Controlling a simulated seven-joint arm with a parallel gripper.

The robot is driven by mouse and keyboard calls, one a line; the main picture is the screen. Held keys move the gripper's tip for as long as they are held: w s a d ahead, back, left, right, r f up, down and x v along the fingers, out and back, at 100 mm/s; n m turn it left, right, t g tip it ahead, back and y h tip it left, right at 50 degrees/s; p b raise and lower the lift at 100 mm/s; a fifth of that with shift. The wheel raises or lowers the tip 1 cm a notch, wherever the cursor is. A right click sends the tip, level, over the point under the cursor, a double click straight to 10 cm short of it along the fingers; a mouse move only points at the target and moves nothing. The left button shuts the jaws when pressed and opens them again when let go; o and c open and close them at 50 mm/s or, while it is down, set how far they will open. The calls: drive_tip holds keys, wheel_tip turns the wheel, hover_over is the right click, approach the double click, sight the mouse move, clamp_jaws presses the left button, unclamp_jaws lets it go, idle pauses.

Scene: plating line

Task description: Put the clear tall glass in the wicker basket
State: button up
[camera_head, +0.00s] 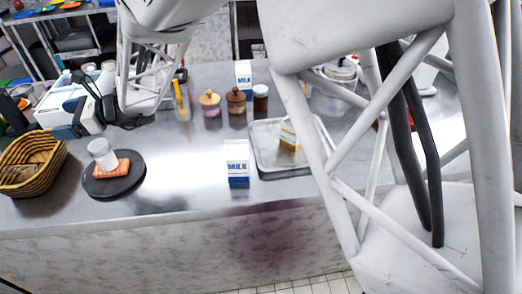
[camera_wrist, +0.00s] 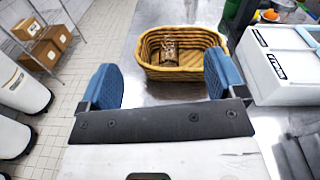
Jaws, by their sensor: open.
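The wicker basket (camera_head: 52,162) stands at the left end of the counter; in the wrist view it (camera_wrist: 190,73) lies just beyond my fingertips. Inside it is a see-through, glass-like cylinder (camera_wrist: 168,52), which looks like the clear tall glass; whether it stands or leans is hard to tell. In the head view the basket's contents are unclear. My gripper (camera_wrist: 160,77) has its blue fingers wide apart with nothing between them. In the head view my gripper (camera_head: 78,122) is behind and to the right of the basket, apart from it.
A whitish cup (camera_head: 102,153) stands on an orange block (camera_head: 110,168) on a dark round plate (camera_head: 98,188) right of the basket. A white machine (camera_wrist: 275,65) stands close right of the basket. Milk cartons (camera_head: 237,165), jars (camera_head: 210,103) and a metal tray (camera_head: 268,158) are farther right.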

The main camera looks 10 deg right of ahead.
drive_tip(key=s+d+n+t+h, duration=0.1)
drive_tip(key=s+d+n+h, duration=0.4)
drive_tip(key=d, duration=1.4)
drive_tip(key=s+d+r+n+t+h, duration=0.1)
drive_tip(key=s+d+n+h, duration=0.4)
drive_tip(key=s+d, duration=0.6)
drive_tip(key=s+d+r+n+t+h, duration=0.1)
drive_tip(key=s+d+n+h, duration=0.5)
drive_tip(key=d, duration=2.2)
drive_tip(key=s+h, duration=0.1)
drive_tip(key=s, duration=0.2)
drive_tip(key=shift+t, duration=0.3)
drive_tip(key=shift+s, duration=0.1)
